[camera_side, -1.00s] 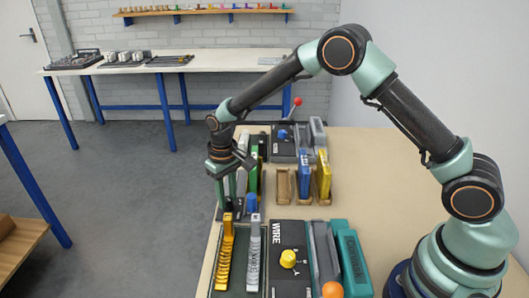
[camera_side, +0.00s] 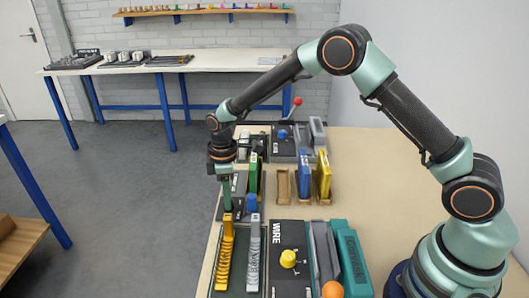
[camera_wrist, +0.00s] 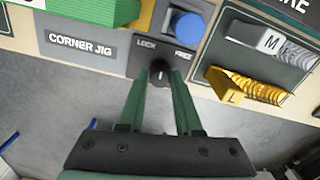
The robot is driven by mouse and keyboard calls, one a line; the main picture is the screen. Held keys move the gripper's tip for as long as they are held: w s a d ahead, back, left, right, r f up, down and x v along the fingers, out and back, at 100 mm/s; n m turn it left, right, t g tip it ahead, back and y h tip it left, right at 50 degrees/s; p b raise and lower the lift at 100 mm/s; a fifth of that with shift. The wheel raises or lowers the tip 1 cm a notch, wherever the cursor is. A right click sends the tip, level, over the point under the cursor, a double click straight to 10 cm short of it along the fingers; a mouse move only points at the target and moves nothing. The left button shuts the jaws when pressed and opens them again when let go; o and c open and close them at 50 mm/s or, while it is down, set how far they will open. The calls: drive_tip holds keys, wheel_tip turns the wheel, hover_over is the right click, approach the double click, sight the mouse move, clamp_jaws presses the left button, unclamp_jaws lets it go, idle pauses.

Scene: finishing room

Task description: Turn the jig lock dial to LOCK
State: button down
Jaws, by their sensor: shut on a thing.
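My gripper (camera_wrist: 162,77) is shut on the dial, with one green finger on each side. In the side view my gripper (camera_side: 227,207) points straight down at the near-left bench edge, and the dial is hard to make out there.
A blue button (camera_wrist: 187,24) is close beside the dial; it also shows in the side view (camera_side: 251,203). The CORNER JIG label (camera_wrist: 80,43) is to the left. Yellow (camera_wrist: 250,88) and grey (camera_wrist: 268,40) stepped pieces lie to the right. Grey floor lies beyond the edge.

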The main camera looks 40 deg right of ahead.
drive_tip(key=n, duration=0.6)
drive_tip(key=shift+n, duration=0.3)
idle(0.5)
drive_tip(key=c, duration=0.6)
unclamp_jaws()
wheel_tip(320, 180, up, 12)
drive_tip(key=shift+r, duration=0.1)
